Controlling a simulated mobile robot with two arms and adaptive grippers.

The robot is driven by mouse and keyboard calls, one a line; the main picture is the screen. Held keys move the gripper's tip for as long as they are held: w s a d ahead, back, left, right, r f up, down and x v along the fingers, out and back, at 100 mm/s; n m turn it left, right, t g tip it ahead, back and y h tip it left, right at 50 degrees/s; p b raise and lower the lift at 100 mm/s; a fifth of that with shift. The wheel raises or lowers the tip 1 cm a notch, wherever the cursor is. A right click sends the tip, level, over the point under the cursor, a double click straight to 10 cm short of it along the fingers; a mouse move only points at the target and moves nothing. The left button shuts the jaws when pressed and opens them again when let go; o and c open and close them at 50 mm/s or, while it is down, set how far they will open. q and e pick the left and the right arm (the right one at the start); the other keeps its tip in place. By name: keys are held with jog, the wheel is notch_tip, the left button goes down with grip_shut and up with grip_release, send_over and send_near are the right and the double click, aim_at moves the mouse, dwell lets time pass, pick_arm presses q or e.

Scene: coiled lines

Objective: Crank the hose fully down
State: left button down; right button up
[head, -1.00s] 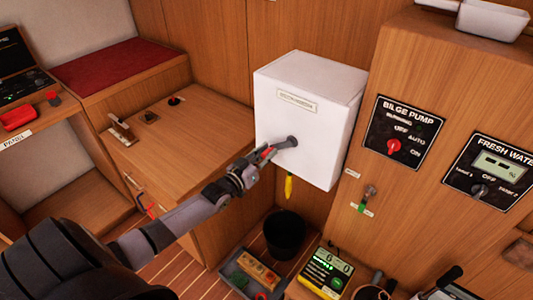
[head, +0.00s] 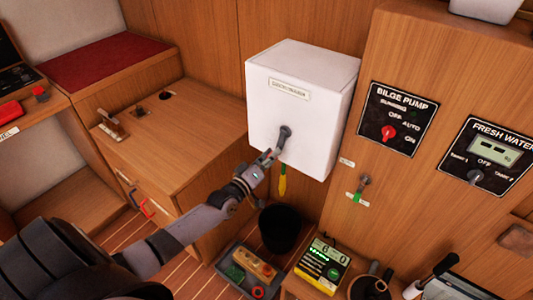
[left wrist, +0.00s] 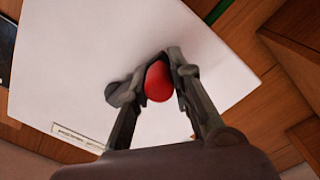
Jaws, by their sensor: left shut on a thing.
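The white box (head: 300,110) with a small label is fixed to the wooden wall. A dark grey crank (head: 285,134) sits on its front face, its arm pointing down and slightly left. My left gripper (head: 270,158) is at the crank's lower end. In the left wrist view, my left gripper (left wrist: 160,85) is shut on the red crank knob (left wrist: 159,81), with a finger on each side. A yellow hose end (head: 283,180) hangs under the box; the rest of the hose is hidden. My right gripper is not in view.
A black bucket (head: 280,228) stands on the floor below the box. A grey tray (head: 246,272) with small items is in front of it. The bilge pump panel (head: 397,118) and a small lever (head: 361,186) are on the cabinet to the right.

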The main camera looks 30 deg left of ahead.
pick_arm(q)
jog(key=d+n, duration=0.1)
jog(key=n, duration=0.1)
jog(key=d+n, duration=0.2)
jog(key=shift+s+d+f+n, duration=0.1)
jog(key=shift+s+f+n, duration=0.05)
jog(key=shift+n, duration=0.25)
jog(key=d+n, duration=0.1)
jog(key=n, duration=0.1)
jog(key=d+r+n, duration=0.1)
jog(key=shift+s+d+n, duration=0.1)
jog(key=shift+d+n, duration=0.1)
jog(key=shift+n, duration=0.2)
jog(key=d+r+n, duration=0.1)
jog(key=n, duration=0.1)
jog(key=d+n+p, duration=0.1)
jog(key=n, duration=0.1)
jog(key=shift+s+d+r, duration=0.1)
jog(key=shift+r, duration=0.3)
jog(key=shift+d+r+n+p, duration=0.25)
jog(key=shift+r+n+p, duration=0.15)
jog(key=shift+n, duration=0.35)
jog(key=shift+d+r+n+p, duration=0.3)
jog(key=shift+r+n, duration=0.1)
jog(key=shift+n, duration=0.35)
jog(key=c, duration=1.4)
grip_release()
jog(key=shift+r, duration=0.15)
jog(key=shift+a, duration=0.1)
